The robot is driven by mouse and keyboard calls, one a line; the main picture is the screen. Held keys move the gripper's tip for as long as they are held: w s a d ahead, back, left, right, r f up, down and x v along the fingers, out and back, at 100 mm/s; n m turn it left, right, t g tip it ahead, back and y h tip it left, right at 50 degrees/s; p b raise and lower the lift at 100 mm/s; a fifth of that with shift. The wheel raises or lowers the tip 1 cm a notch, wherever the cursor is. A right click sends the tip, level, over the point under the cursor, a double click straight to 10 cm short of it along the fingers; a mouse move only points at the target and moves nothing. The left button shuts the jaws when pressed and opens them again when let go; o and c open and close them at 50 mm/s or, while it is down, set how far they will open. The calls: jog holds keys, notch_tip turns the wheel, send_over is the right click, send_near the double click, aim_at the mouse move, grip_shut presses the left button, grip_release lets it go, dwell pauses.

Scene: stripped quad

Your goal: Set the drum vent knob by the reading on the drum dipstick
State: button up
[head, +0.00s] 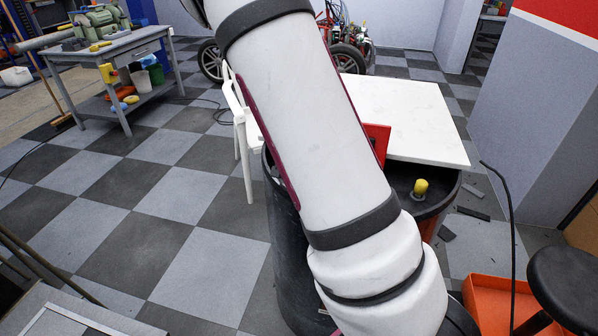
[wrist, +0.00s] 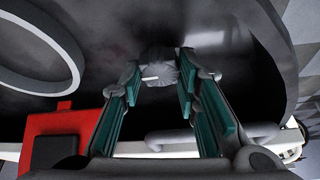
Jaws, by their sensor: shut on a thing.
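The dark drum (head: 287,225) stands at the centre of the head view, its top partly hidden by my arm. In the wrist view the glossy dark drum top fills the background. A grey ribbed knob (wrist: 162,72) with a short white mark sits between the teal pads of my gripper (wrist: 159,78). My gripper is shut on this knob. The white mark points left in the wrist view. A yellow-capped piece (head: 420,187) stands on the drum top in the head view; I cannot tell if it is the dipstick. No dipstick reading is legible.
A red piece (head: 377,140) stands at the drum; a red block with a dark square shows in the wrist view (wrist: 60,125). A white tabletop (head: 410,115) lies behind the drum. An orange bin (head: 490,300) and black stool (head: 568,285) stand right. Floor to the left is clear.

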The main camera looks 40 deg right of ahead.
jog(key=o, duration=1.2)
jog(key=v, duration=1.2)
